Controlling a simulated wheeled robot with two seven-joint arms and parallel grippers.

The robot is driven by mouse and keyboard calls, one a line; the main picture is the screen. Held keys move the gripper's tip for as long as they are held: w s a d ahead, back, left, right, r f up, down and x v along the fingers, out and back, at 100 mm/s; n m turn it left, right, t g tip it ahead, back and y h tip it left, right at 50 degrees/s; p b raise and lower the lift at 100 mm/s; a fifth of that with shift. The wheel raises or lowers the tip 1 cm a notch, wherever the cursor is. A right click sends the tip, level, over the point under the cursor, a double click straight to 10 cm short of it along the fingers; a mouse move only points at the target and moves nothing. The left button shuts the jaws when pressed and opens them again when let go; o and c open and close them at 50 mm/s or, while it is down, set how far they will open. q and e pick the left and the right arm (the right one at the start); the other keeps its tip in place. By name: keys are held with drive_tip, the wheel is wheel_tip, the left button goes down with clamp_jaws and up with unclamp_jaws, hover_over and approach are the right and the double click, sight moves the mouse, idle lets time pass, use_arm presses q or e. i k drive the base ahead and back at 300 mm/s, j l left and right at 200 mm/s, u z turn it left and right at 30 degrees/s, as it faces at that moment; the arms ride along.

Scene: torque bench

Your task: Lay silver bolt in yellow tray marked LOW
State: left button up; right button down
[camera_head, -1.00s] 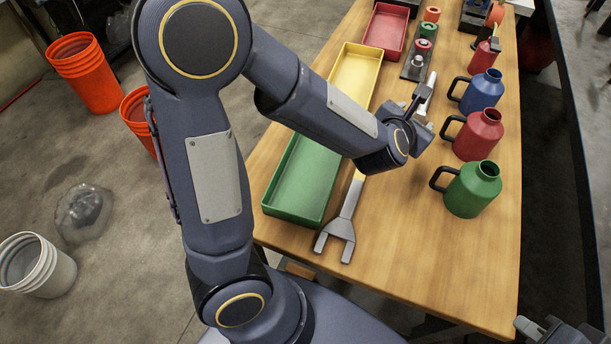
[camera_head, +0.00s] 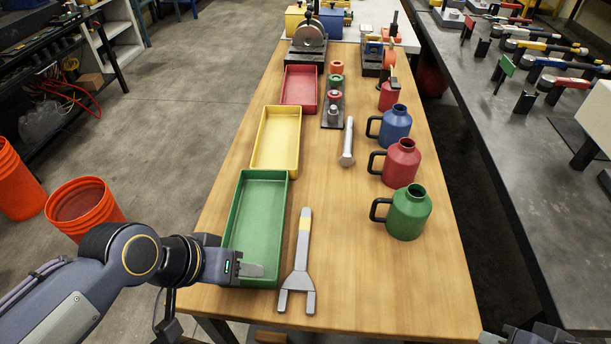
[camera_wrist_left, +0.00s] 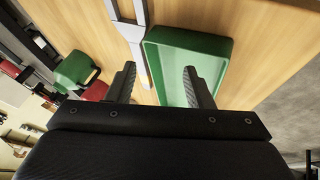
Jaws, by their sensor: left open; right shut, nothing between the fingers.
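The silver bolt (camera_head: 347,142) lies on the bare wood of the bench, right of the yellow tray (camera_head: 264,170) and apart from it. The yellow tray looks empty; no LOW marking is readable. My left gripper (camera_head: 262,270) is at the near end of the green tray (camera_head: 236,217), well short of the bolt. In the left wrist view the left gripper (camera_wrist_left: 160,82) has its fingers apart with nothing held, and the green tray (camera_wrist_left: 207,42) shows beyond them. My right gripper (camera_head: 525,337) is only partly in view at the bottom right corner.
A grey fork-ended wrench (camera_head: 300,265) lies right of the green tray. Green (camera_head: 408,213), red (camera_head: 401,163) and blue (camera_head: 395,126) jugs line the right side. A red tray (camera_head: 287,90) and a dark stand (camera_head: 326,118) are farther back. Wood around the bolt is partly clear.

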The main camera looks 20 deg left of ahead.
sight(280, 146)
drive_tip(key=k+j+z, duration=0.2)
drive_tip(key=k+z, duration=0.65)
drive_tip(key=z, duration=0.15)
drive_tip(key=k+j+z, duration=0.1)
drive_tip(key=z, duration=0.35)
drive_tip(key=k+j+z, duration=0.15)
drive_tip(key=z, duration=0.3)
drive_tip(key=k+j+z, duration=0.15)
drive_tip(key=z, duration=0.3)
drive_tip(key=k+j+z, duration=0.15)
drive_tip(key=z, duration=0.3)
drive_tip(key=k+z, duration=0.15)
drive_tip(key=z, duration=0.3)
drive_tip(key=k+z, duration=0.15)
drive_tip(key=z, duration=0.3)
drive_tip(key=k+j+z, duration=0.1)
drive_tip(key=k+z, duration=0.9)
drive_tip(key=k+j+u, duration=0.15)
drive_tip(key=k+j, duration=0.15)
drive_tip(key=k, duration=0.15)
drive_tip(key=k+j+u, duration=0.15)
drive_tip(key=k+j, duration=0.2)
drive_tip(key=k+j+u, duration=0.3)
drive_tip(key=j, duration=0.3)
drive_tip(key=k+j+u, duration=0.15)
drive_tip(key=j, duration=0.2)
drive_tip(key=k+j+u, duration=0.15)
drive_tip(key=j, duration=0.2)
drive_tip(key=k+j+u, duration=0.15)
drive_tip(key=j, duration=0.2)
